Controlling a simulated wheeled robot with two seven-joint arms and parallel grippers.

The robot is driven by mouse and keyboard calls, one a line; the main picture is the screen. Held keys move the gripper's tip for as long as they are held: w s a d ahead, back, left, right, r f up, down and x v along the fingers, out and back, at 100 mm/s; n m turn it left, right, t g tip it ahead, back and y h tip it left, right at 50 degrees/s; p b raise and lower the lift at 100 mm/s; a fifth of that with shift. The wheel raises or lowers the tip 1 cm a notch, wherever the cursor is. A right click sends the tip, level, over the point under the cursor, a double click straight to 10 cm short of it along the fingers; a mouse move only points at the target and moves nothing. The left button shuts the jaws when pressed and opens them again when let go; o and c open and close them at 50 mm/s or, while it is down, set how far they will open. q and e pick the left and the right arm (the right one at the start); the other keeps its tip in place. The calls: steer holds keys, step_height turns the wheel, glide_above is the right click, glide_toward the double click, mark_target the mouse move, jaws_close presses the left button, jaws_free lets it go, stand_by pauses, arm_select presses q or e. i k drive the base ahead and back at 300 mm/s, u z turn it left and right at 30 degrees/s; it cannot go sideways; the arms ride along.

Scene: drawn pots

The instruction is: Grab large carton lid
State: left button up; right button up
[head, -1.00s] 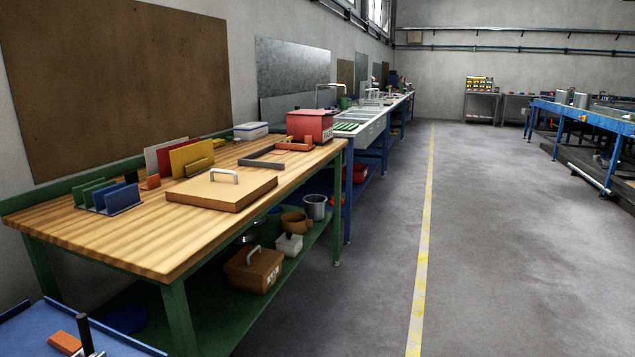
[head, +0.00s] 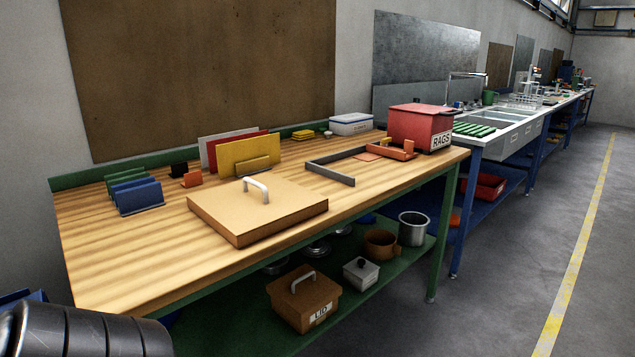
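A large flat tan carton lid (head: 225,208) with a white arched handle (head: 257,188) lies on the wooden tabletop (head: 130,262), near its front edge. On the green lower shelf, a smaller brown box (head: 293,308) has a white handle and a label reading "LID". Neither gripper shows in the head view. A dark ribbed rounded part, which looks like one of my arm links, fills the bottom left corner.
Blue and green upright panels (head: 140,197) and yellow, red and white boards (head: 243,156) stand behind the lid. A grey angled frame (head: 331,173) and a red "RAGS" box (head: 419,126) are to the right. The tabletop's front left is clear. Open floor lies right.

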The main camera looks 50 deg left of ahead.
mark_target(247, 212)
steer(key=i, duration=1.4)
steer(key=u, duration=2.85)
